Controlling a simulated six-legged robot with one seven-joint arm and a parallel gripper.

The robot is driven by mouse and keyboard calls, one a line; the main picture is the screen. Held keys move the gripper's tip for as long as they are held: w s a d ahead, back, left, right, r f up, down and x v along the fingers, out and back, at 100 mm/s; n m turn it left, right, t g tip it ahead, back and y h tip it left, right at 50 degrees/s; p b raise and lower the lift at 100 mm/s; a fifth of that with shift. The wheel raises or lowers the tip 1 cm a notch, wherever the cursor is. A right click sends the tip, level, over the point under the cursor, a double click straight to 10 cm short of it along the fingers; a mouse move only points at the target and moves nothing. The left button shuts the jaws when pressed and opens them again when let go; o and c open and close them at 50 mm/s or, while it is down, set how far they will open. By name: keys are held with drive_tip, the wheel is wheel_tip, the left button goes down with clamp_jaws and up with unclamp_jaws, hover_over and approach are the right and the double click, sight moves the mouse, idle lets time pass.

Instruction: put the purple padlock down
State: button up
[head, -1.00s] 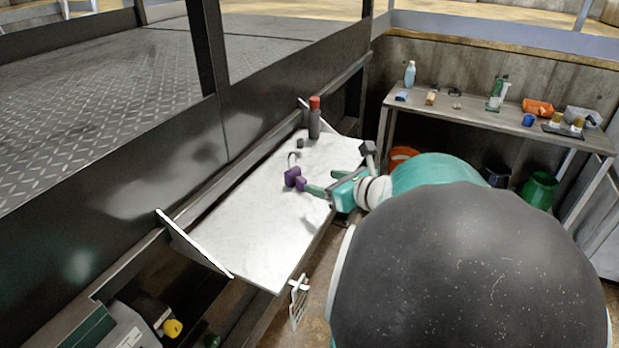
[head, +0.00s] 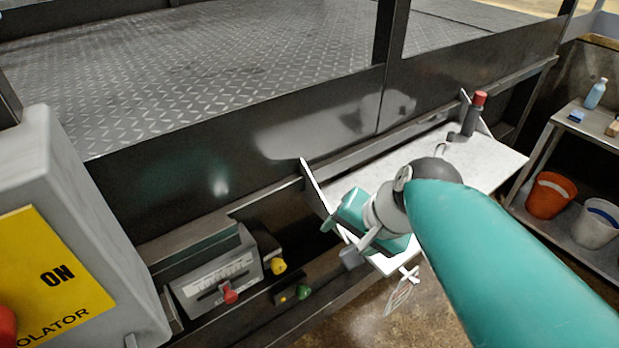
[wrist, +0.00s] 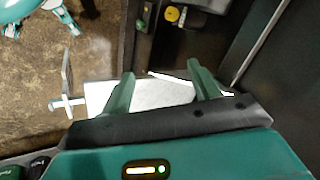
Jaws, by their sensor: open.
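The purple padlock's body is hidden behind my arm in the head view. What seems to be its pale shackle (head: 441,150) shows just above my dark arm joint, over the white shelf (head: 490,163). My gripper (wrist: 163,88) is open in the wrist view, its two green fingers apart with nothing between them but the white shelf surface beyond. In the head view its teal body is over the near left end of the shelf, away from the shackle.
A dark bottle with a red cap (head: 472,115) stands at the shelf's far end. A grey isolator box (head: 75,170) and a control box with a red knob (head: 218,280) are at left. A white bracket (head: 315,188) edges the shelf. Buckets (head: 550,195) stand at right.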

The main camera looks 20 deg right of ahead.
drive_tip(key=n+h, duration=0.1)
drive_tip(key=n, duration=0.2)
drive_tip(key=s+a+r+n, duration=0.1)
drive_tip(key=n, duration=0.1)
drive_tip(key=s+a+n+h, duration=0.1)
drive_tip(key=n, duration=0.2)
drive_tip(key=shift+s+a+r+n+h, duration=0.1)
drive_tip(key=shift+s+r+n+h, duration=0.05)
drive_tip(key=shift+r+n+h, duration=0.2)
drive_tip(key=c, duration=0.6)
drive_tip(key=shift+o, duration=0.2)
drive_tip(key=shift+a, duration=0.1)
drive_tip(key=shift+s+a, duration=0.1)
